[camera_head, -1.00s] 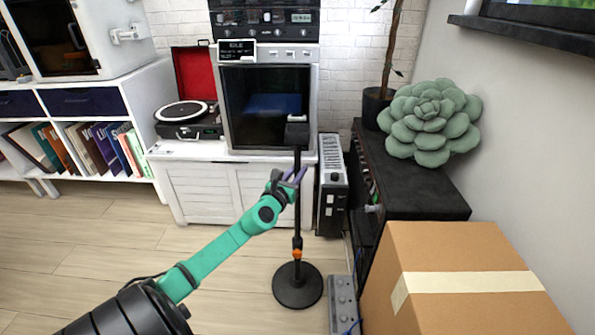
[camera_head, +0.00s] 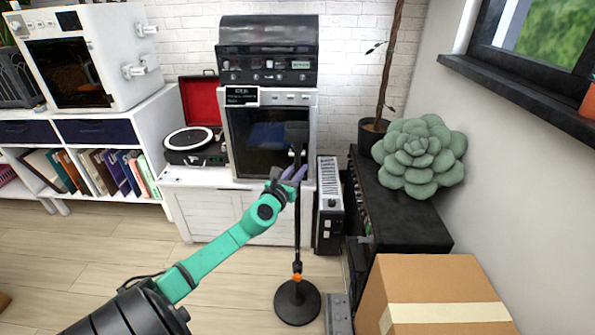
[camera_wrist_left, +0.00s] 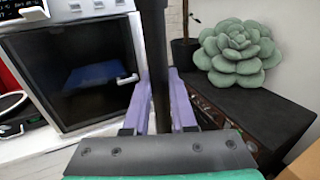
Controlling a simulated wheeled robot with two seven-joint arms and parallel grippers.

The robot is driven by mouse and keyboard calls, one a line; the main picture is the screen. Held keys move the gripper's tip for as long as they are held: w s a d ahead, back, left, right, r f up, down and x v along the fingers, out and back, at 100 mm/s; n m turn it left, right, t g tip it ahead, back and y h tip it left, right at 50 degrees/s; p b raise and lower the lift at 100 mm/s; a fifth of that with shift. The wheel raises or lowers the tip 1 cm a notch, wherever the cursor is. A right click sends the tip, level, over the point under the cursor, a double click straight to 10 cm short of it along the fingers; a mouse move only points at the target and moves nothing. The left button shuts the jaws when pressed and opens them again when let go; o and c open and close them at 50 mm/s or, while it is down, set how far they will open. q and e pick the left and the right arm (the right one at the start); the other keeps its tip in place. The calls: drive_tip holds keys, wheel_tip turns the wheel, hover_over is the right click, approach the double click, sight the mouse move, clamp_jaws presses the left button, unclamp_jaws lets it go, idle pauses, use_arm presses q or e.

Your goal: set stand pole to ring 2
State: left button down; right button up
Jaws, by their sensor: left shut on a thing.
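The black stand pole (camera_head: 298,222) rises upright from a round black base (camera_head: 297,302) on the floor. An orange ring (camera_head: 297,278) shows low on it, and a dark block-like head (camera_head: 297,132) tops it. My left gripper (camera_head: 293,173) is shut on the upper part of the pole, below the head. In the left wrist view, the pole (camera_wrist_left: 158,60) runs between the two purple fingers (camera_wrist_left: 163,105). The fingers and wrist hide part of the pole. I cannot make out other ring marks. My right gripper is not in view.
Behind the pole stands a white cabinet (camera_head: 215,215) with a glass-fronted machine (camera_head: 240,130) and a red-lidded turntable (camera_head: 193,145). To the right are a heater-like unit (camera_head: 328,205), a black shelf (camera_head: 410,220) and a cardboard box (camera_head: 430,285).

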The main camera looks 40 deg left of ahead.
sight(296, 161)
use_arm(q)
drive_tip(key=shift+a+r+p, duration=0.1)
drive_tip(key=shift+r+p, duration=0.95)
drive_tip(key=shift+r, duration=0.85)
drive_tip(key=c, duration=0.7)
unclamp_jaws()
drive_tip(key=shift+c, duration=0.2)
drive_tip(key=shift+f, duration=0.15)
